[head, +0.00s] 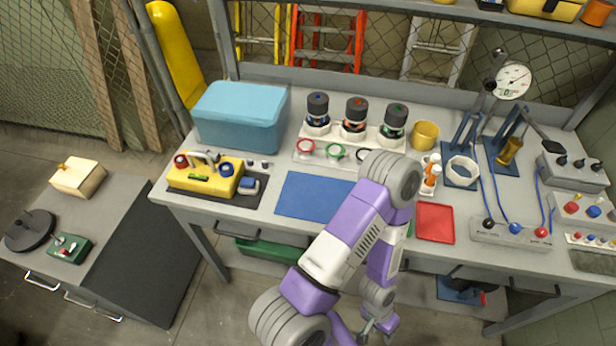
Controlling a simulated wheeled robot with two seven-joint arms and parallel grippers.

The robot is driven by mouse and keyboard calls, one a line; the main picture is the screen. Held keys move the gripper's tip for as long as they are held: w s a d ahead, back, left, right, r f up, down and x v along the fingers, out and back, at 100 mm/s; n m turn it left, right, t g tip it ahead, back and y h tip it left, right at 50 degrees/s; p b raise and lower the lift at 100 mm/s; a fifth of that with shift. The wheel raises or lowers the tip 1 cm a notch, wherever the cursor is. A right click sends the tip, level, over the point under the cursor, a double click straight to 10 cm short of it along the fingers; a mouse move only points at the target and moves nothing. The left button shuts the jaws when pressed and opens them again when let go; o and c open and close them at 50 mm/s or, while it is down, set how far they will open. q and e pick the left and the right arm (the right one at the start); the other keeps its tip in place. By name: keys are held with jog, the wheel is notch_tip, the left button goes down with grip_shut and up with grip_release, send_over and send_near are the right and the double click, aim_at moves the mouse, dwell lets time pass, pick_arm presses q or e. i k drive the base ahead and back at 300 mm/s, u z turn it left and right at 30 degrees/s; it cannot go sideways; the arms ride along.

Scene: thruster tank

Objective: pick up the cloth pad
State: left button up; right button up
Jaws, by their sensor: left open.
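I cannot tell for certain which item is the cloth pad. A small blue-grey folded-looking piece (248,185) lies at the right end of a dark tray, beside a yellow box (205,178). A flat blue mat (312,196) lies at the front middle of the bench, and a flat red mat (435,223) lies right of my arm. A green sliver (411,228) shows between them, mostly hidden by my arm. My left gripper (378,328) is low at the bottom edge, open, below and in front of the bench. My right gripper is not in view.
The grey bench (270,215) carries a blue bin (240,115), several capped cylinders, a brass cup (425,135), a dial gauge (512,82) and control boxes at the right. A lower side table (110,200) stands left. My left arm crosses the bench front.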

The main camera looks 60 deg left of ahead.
aim_at(248, 186)
jog(key=z, duration=0.2)
jog(key=k, duration=1.05)
jog(key=u, duration=1.3)
